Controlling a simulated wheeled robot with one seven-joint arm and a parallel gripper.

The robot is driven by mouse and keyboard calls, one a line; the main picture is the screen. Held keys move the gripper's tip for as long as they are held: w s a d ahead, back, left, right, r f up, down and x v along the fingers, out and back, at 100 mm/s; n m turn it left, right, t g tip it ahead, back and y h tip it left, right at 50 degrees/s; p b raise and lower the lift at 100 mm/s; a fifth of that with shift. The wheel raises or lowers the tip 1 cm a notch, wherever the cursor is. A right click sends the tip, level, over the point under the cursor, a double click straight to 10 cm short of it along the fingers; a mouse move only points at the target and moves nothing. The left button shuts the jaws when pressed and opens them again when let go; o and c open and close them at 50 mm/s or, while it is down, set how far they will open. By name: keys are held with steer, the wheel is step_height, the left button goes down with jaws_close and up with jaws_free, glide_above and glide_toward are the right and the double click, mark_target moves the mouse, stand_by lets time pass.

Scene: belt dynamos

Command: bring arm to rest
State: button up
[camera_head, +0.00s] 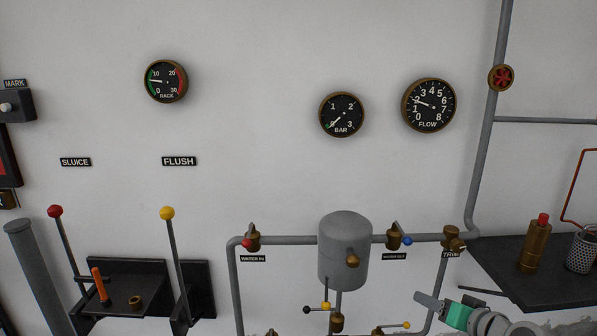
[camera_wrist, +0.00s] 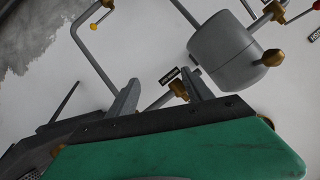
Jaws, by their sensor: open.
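My gripper (camera_head: 428,303) is at the lower right of the head view, in front of the wall pipes, below the brass TRIM valve (camera_head: 452,240) and right of the grey tank (camera_head: 345,250). In the wrist view my gripper's two grey fingers (camera_wrist: 160,92) stand apart with nothing between them. Beyond the fingers the brass valve (camera_wrist: 179,89) with its small label shows, apart from them as far as I can tell. The grey tank (camera_wrist: 222,48) is at the upper right there. Most of my arm lies outside the head view.
A dark shelf (camera_head: 510,270) at right holds a brass cylinder with a red top (camera_head: 535,245) and a mesh cup (camera_head: 582,250). Red-knobbed SLUICE (camera_head: 70,245) and yellow-knobbed FLUSH (camera_head: 178,255) levers stand at left. RACK, BAR and FLOW gauges (camera_head: 429,105) hang above on open wall.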

steer(key=s+a+r+n+g+h+p, duration=0.1)
steer(key=s+a+n+g+p, duration=0.2)
steer(key=a, duration=0.5)
steer(key=s+a+r+g+p, duration=0.1)
steer(key=s+a+g+p, duration=0.3)
steer(key=a, duration=0.5)
steer(key=s+a+r+g+h, duration=0.1)
steer(key=s+a+g+h, duration=0.1)
steer(key=s, duration=0.8)
steer(key=shift+s+r, duration=0.35)
steer(key=shift+s, duration=0.05)
